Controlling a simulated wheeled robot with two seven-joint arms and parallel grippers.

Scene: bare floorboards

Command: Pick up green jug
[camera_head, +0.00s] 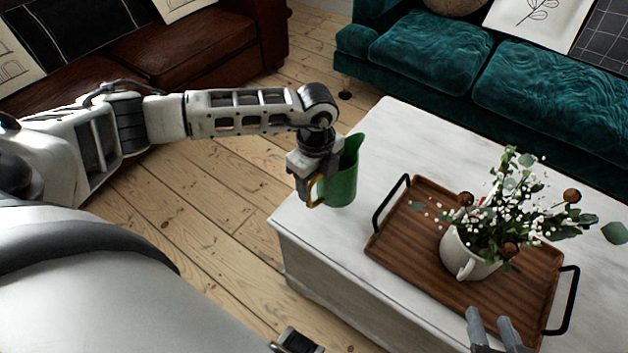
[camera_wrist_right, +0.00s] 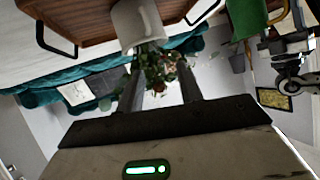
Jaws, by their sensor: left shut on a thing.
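The green jug (camera_head: 343,178) is at the left edge of the white table in the head view. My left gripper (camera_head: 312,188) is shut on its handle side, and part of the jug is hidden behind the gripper. I cannot tell whether its base touches the tabletop. The jug also shows at the top right of the right wrist view (camera_wrist_right: 246,18), beside my left gripper. My right gripper (camera_head: 490,328) is over the near right part of the table, its two fingers apart and empty. Its fingers also show in the right wrist view (camera_wrist_right: 160,88).
A brown wooden tray (camera_head: 412,240) with black handles lies on the white table (camera_head: 395,128). A white pot (camera_head: 458,250) of flowers and leaves stands on it, near my right gripper. A teal sofa (camera_head: 430,52) and a brown leather sofa (camera_head: 200,45) stand behind. Floorboards are bare at left.

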